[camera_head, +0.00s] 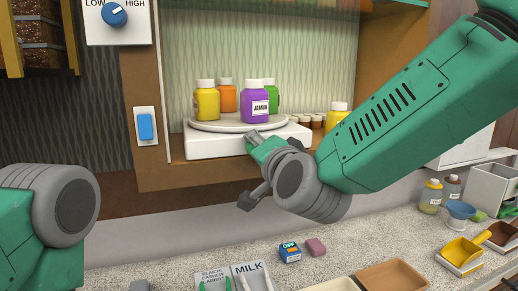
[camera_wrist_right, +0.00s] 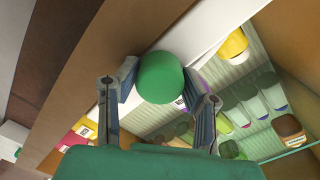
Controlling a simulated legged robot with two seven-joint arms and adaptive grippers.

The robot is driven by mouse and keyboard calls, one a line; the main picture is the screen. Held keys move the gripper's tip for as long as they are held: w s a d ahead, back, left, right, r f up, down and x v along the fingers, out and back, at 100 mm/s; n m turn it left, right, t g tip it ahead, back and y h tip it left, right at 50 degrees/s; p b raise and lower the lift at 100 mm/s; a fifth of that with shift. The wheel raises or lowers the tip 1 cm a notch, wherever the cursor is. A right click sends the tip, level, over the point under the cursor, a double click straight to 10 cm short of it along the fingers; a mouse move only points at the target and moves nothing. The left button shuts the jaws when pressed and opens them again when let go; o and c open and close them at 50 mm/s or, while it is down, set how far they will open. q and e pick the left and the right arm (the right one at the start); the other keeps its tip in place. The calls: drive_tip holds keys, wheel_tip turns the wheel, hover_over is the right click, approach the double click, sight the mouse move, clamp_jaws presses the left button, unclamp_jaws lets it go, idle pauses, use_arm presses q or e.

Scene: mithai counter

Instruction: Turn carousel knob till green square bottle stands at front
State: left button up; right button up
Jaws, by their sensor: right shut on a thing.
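The carousel is a white turntable (camera_head: 208,126) on a white base (camera_head: 205,145) in the niche. A purple jar (camera_head: 255,107) labelled JAMUN stands at its front right. The green bottle (camera_head: 274,92) stands behind it, partly hidden. A yellow jar (camera_head: 207,104) is at the left and an orange one (camera_head: 227,98) at the back. My right gripper (camera_head: 252,136) is at the base's front. In the wrist view its fingers (camera_wrist_right: 160,92) are closed on both sides of the round green knob (camera_wrist_right: 160,77). The head view does not clearly show the knob.
A yellow bottle (camera_head: 338,114) and small jars (camera_head: 308,121) stand right of the carousel, near my right arm. A blue switch (camera_head: 145,126) is on the left post. The counter below holds a blue box (camera_head: 290,252), a pink block (camera_head: 316,247) and trays (camera_head: 393,276).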

drive_tip(key=shift+s+a+f+n, duration=0.15)
drive_tip(key=shift+f+n, duration=0.35)
drive_tip(key=shift+n, duration=0.6)
drive_tip(key=o, duration=1)
drive_tip(key=shift+o, duration=0.7)
drive_tip(key=shift+r, duration=0.15)
drive_tip(key=shift+s+r, duration=0.1)
drive_tip(key=v, duration=1.1)
drive_tip(key=shift+s, duration=0.15)
